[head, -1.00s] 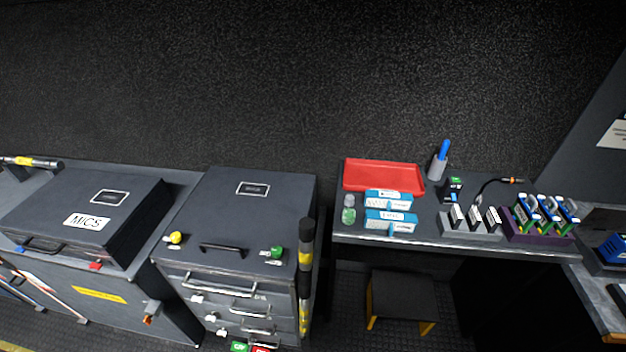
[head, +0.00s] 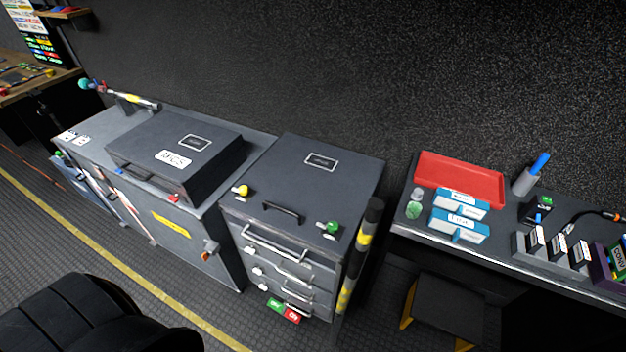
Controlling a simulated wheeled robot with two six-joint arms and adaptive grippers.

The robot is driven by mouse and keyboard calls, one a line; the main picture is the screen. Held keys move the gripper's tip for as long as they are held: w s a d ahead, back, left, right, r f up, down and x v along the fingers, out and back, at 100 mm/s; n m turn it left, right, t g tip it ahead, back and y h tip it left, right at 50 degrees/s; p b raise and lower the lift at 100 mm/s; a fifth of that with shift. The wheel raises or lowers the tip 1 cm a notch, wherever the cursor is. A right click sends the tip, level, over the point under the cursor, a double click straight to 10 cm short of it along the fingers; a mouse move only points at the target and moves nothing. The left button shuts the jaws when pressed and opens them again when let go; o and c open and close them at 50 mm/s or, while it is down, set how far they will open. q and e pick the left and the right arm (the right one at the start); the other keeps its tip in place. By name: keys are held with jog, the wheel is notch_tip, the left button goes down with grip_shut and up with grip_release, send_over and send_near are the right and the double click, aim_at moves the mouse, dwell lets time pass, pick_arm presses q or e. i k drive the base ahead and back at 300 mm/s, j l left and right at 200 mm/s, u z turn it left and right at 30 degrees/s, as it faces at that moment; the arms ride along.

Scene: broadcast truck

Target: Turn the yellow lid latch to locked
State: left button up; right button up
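The yellow lid latch (head: 242,190) is a small round knob at the left front of the dark lid (head: 330,182) on the drawer cabinet. A green latch (head: 331,228) sits at the lid's right front, with a black handle (head: 283,211) between them. The lid lies flat and looks shut. The yellow latch is too small to tell which way it is turned. Neither of my grippers shows in the head view.
Left of the cabinet is a dark MICS case (head: 214,162) on a grey bench. A striped post (head: 358,255) stands at the cabinet's right front corner. A desk with a red tray (head: 460,178) is at right. A black chair (head: 70,315) stands at front left, on open floor.

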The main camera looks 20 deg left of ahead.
aim_at(244, 190)
jog(key=u, duration=1.4)
